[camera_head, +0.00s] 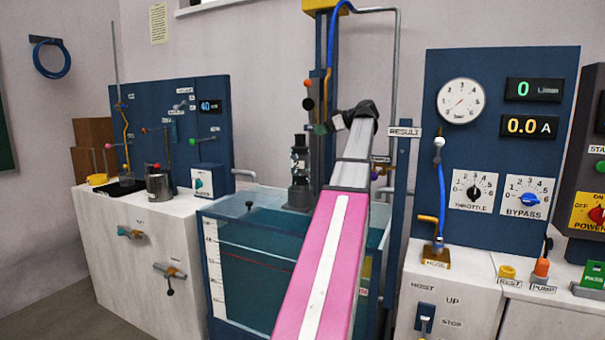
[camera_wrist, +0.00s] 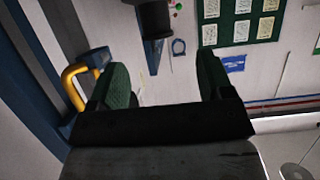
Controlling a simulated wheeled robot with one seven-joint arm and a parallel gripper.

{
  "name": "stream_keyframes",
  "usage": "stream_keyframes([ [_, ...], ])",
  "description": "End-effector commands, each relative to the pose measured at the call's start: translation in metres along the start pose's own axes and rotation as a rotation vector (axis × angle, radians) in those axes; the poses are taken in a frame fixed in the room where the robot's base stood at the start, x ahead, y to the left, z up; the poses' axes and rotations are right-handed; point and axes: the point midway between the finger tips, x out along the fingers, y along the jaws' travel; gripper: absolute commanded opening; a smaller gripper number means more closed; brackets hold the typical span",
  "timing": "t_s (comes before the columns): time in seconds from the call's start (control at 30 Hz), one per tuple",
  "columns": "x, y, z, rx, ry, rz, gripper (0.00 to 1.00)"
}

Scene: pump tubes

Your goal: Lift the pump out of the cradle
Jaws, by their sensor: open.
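The pump (camera_head: 300,172) is a dark, upright, stacked cylinder at the back of the water tank, left of the blue post. I cannot make out its cradle clearly. My gripper (camera_head: 318,129) is above and to the right of the pump, by the post, and partly hidden by my wrist. In the wrist view my gripper (camera_wrist: 162,72) is open, with two green-padded fingers apart and nothing between them. A dark cylinder (camera_wrist: 155,20) shows beyond the fingertips at the top; I cannot tell whether it is the pump.
The water tank (camera_head: 236,262) stands below my arm. The blue post (camera_head: 322,60) rises close beside my gripper. A yellow curved handle (camera_wrist: 72,86) is left of the fingers. The gauge panel (camera_head: 440,75) and hose stand (camera_head: 435,255) are on the right.

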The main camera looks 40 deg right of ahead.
Motion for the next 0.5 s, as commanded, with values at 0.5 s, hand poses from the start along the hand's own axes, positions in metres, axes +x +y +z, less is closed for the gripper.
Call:
stream_keyframes([
  [0.5,0.052,0.0,-0.001,-0.002,0.001,-0.001,0.73],
])
